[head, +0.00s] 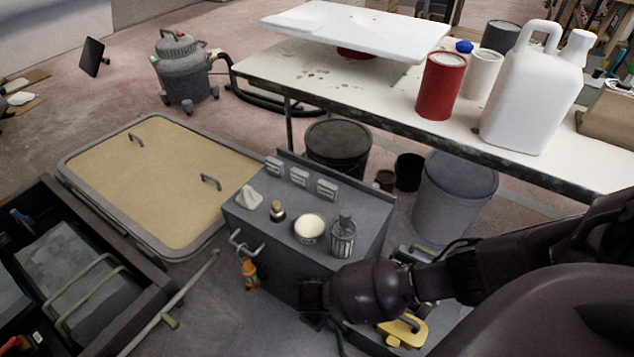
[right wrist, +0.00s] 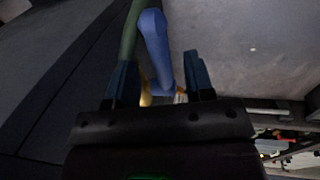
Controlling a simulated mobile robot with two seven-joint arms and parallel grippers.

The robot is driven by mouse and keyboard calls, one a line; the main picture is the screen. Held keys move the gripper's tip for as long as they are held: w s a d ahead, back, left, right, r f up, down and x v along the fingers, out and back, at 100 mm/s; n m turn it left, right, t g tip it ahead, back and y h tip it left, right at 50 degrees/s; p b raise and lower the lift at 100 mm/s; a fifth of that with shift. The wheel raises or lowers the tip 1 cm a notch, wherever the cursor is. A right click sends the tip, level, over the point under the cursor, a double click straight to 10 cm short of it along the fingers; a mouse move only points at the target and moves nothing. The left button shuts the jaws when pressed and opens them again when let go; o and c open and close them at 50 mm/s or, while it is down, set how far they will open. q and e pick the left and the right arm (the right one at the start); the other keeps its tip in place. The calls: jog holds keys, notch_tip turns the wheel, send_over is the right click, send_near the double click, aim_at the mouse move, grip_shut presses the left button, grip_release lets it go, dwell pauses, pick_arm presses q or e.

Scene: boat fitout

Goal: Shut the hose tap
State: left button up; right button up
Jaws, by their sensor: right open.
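In the right wrist view, the hose tap's blue lever (right wrist: 155,40) runs up from between my right gripper's fingers. A small brass-coloured part (right wrist: 147,93) shows at its lower end, and a green hose (right wrist: 129,35) runs beside it on the left. My right gripper (right wrist: 161,80) is open, with one finger on each side of the lever; I cannot tell whether either touches it. In the head view my right gripper (head: 315,305) is low against the front of the grey cabinet (head: 275,252) and hides the tap. My left gripper is not in view.
The cabinet top carries a bowl (head: 309,228), a glass jar (head: 343,237) and a small stoppered bottle (head: 277,211). An orange item (head: 249,272) hangs at its front. A yellow tool (head: 403,330) lies beneath my right arm. A white-topped bench (head: 330,95) stands behind.

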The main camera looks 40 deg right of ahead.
jog(key=shift+w+d+f+b, duration=0.1)
jog(key=shift+d+f+b, duration=0.1)
jog(key=shift+f, duration=0.4)
jog(key=shift+d+f+b, duration=0.1)
jog(key=shift+f+b, duration=0.1)
jog(key=shift+f, duration=0.4)
jog(key=shift+r, duration=0.1)
grip_shut()
